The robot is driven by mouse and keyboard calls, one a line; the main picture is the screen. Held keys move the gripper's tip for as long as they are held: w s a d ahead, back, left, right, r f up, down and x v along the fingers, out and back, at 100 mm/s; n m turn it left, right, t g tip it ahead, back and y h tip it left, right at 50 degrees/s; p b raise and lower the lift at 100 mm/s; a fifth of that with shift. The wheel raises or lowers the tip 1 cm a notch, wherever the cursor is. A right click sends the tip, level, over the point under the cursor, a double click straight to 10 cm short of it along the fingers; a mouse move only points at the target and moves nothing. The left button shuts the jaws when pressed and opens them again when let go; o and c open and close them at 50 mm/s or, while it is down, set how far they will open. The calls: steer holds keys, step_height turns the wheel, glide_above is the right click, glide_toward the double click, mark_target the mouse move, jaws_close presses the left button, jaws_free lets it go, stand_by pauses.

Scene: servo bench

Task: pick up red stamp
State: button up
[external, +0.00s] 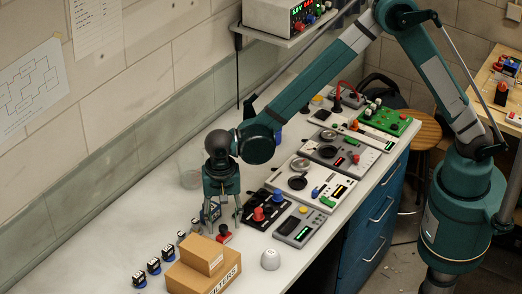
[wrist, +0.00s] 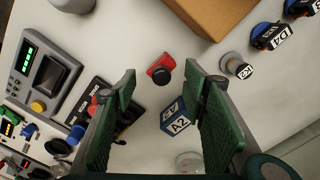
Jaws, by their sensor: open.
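The red stamp, with a red base and a round black knob, stands upright on the bench in the external view (external: 223,234), just behind the cardboard boxes. In the wrist view the red stamp (wrist: 161,74) shows beyond the gap between my fingertips. My gripper (external: 223,217) points down above the bench near the stamp. In the wrist view my gripper (wrist: 162,85) has its two green finger pads wide apart. No finger visibly touches the stamp. A blue block (wrist: 176,121) labelled A2 shows between the pads, near the right one; whether a pad touches it I cannot tell.
Cardboard boxes (external: 203,276) stand close in front of the stamp. A grey-handled stamp (wrist: 235,64) and several dark-topped blue stamps (external: 153,266) lie to the left.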

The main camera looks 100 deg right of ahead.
mark_target(223, 226)
steer(key=shift+f, duration=0.15)
steer(key=shift+w+f, duration=0.1)
steer(key=shift+f, duration=2.45)
steer(key=c, duration=0.7)
